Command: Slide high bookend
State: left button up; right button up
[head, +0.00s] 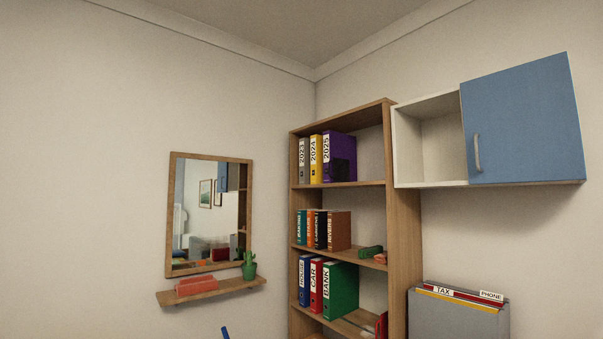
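A dark upright piece, which looks like the high bookend (343,169), stands against the right side of the purple 2025 binder (334,147) on the top shelf of the wooden bookcase (403,220). Its base is hard to make out. A yellow 2024 binder (315,157) and a grey 2023 binder (303,160) stand upright to the left of the purple one. The shelf to the right of the bookend is bare. Neither of my grippers is in view.
Lower shelves hold more books and binders. A mirror (209,213) and small shelf (211,292) are at left. A grey file box (459,316) stands lower right.

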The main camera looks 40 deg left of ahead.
aim_at(341, 166)
jog(key=u, duration=1)
